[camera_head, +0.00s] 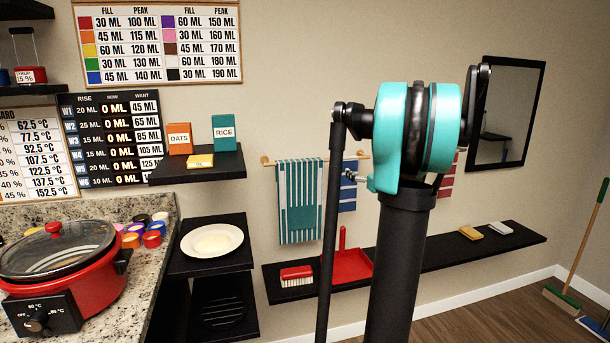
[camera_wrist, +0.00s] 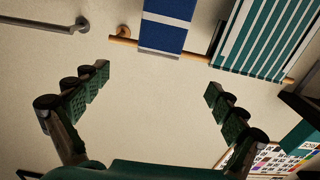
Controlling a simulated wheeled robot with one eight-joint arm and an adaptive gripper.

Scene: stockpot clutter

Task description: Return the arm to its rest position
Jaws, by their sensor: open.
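My gripper (camera_wrist: 157,84) shows in the wrist view with its two green-padded fingers spread wide apart. Nothing is between them, and only the beige wall lies beyond. In the wrist view a blue towel (camera_wrist: 167,25) and a green striped towel (camera_wrist: 265,35) hang from a wooden rail (camera_wrist: 125,41) near the top, apart from the fingers. In the head view my arm stands upright right of centre, with a teal joint at its top. My gripper is not visible in the head view.
A red cooker (camera_head: 65,270) stands on the granite counter (camera_head: 165,262) at left, near several small coloured cups. A dark shelf (camera_head: 213,166) holds boxes; a lower one holds a white plate (camera_head: 212,241). A long wall shelf (camera_head: 440,258) runs behind my arm.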

